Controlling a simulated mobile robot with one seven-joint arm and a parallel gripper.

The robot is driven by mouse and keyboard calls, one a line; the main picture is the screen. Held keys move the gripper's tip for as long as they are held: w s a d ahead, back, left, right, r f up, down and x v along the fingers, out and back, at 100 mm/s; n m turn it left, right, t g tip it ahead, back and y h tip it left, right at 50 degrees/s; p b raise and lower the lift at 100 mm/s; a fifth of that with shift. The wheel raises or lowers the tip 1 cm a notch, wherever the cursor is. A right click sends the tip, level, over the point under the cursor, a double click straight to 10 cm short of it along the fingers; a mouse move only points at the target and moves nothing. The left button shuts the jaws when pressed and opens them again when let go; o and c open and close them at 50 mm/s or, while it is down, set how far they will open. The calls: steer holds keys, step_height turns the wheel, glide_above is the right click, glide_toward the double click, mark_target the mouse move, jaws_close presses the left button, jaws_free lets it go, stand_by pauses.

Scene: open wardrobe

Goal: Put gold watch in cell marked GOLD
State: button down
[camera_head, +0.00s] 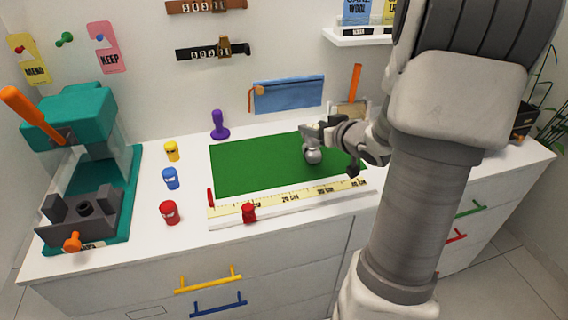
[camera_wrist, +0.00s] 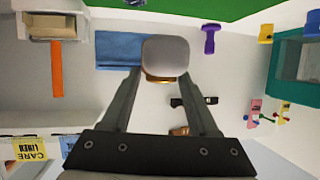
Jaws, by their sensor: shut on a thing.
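My gripper (camera_head: 322,138) is above the right part of the green mat on the white cabinet top. It is shut on a pale grey, rounded block (camera_head: 313,156). In the wrist view the block (camera_wrist: 165,55) sits between the two fingertips (camera_wrist: 163,76), with a gold-brown band showing along its lower edge. That band may be the gold watch, but most of it is hidden by the block. I cannot tell whether the block touches the mat. No cell marked GOLD can be made out in either view.
The green mat (camera_head: 240,168) has a ruler (camera_head: 285,200) along its front edge. Red, blue and yellow small pieces (camera_head: 170,178) stand left of it, beside a teal press (camera_head: 75,120). A purple stamp (camera_head: 219,126) and blue pouch (camera_head: 288,95) are behind.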

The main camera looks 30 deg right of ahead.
steer(key=shift+s+d+f, duration=0.15)
steer(key=shift+d+f, duration=0.1)
steer(key=shift+d, duration=0.3)
steer(key=w+a+f+b, duration=0.1)
steer(key=w+a+f, duration=0.1)
steer(key=w+a+f+b, duration=0.2)
steer(key=w+a, duration=0.1)
steer(key=w+a+f+b, duration=0.1)
steer(key=w+a+f, duration=0.1)
steer(key=w+f, duration=0.1)
steer(key=shift+w+a+b, duration=0.2)
steer(key=shift+w+b, duration=0.05)
steer(key=shift+b, duration=0.15)
steer(key=shift+f+b, duration=0.6)
steer(key=shift+f, duration=1.25)
steer(key=shift+f, duration=0.1)
steer(key=shift+f, duration=0.2)
steer(key=shift+c, duration=0.7)
jaws_free()
steer(key=shift+r, duration=0.1)
steer(key=shift+r, duration=0.1)
